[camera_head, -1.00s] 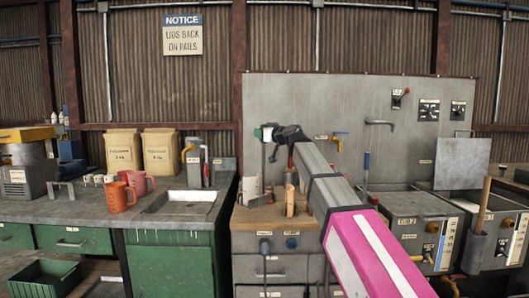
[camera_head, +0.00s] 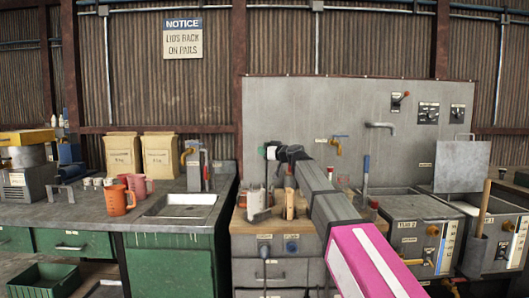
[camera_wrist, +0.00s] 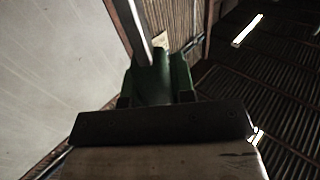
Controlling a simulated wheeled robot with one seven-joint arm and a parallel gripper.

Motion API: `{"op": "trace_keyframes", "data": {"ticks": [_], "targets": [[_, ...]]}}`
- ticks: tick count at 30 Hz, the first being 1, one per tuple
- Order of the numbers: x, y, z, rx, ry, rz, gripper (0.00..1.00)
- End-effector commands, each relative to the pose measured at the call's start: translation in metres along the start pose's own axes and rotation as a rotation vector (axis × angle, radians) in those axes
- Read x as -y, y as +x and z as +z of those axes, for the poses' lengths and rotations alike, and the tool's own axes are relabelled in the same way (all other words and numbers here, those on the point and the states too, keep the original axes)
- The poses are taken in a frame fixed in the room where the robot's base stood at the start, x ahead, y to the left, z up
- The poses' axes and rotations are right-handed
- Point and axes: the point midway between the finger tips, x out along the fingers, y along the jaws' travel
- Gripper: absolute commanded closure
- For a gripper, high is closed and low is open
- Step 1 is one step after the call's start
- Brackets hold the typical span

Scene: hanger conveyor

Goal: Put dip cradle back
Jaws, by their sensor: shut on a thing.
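My gripper (camera_head: 277,153) is at the end of my arm in the head view, in front of the grey back panel. It is shut on the dip cradle (camera_head: 265,180), a thin dark upright rod with a green part at its top and a small grey foot at its lower end. The foot hangs in front of the white container on the wooden-topped bench; I cannot tell whether it touches anything. In the wrist view the cradle's green part (camera_wrist: 160,80) sits between the jaws, with a metal rod running up from it. The gripper covers part of the handle.
The wooden-topped bench (camera_head: 243,226) carries a white container (camera_head: 254,197) and wooden pieces (camera_head: 290,200). Tubs (camera_head: 410,222) with a raised lid (camera_head: 462,167) stand right. Left are a sink (camera_head: 180,206), an orange jug (camera_head: 119,200) and paper bags (camera_head: 160,156).

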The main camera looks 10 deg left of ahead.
Motion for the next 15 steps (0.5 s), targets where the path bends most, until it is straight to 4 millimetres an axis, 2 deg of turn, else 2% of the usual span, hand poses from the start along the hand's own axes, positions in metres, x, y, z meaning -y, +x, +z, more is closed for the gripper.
{"op": "trace_keyframes", "data": {"ticks": [4, 5, 6, 7, 15], "targets": [[0.0, 0.0, 0.0022, -0.001, 0.002, 0.0, 1.0], [0.0, 0.0, 0.0023, 0.0, 0.0, 0.0, 0.67], [0.0, 0.0, 0.0022, 0.0, 0.0, 0.0, 0.54], [0.0, 0.0, 0.0021, 0.0, 0.0, 0.0, 0.51], [0.0, 0.0001, 0.0014, 0.0, 0.0, 0.0, 0.51]]}}
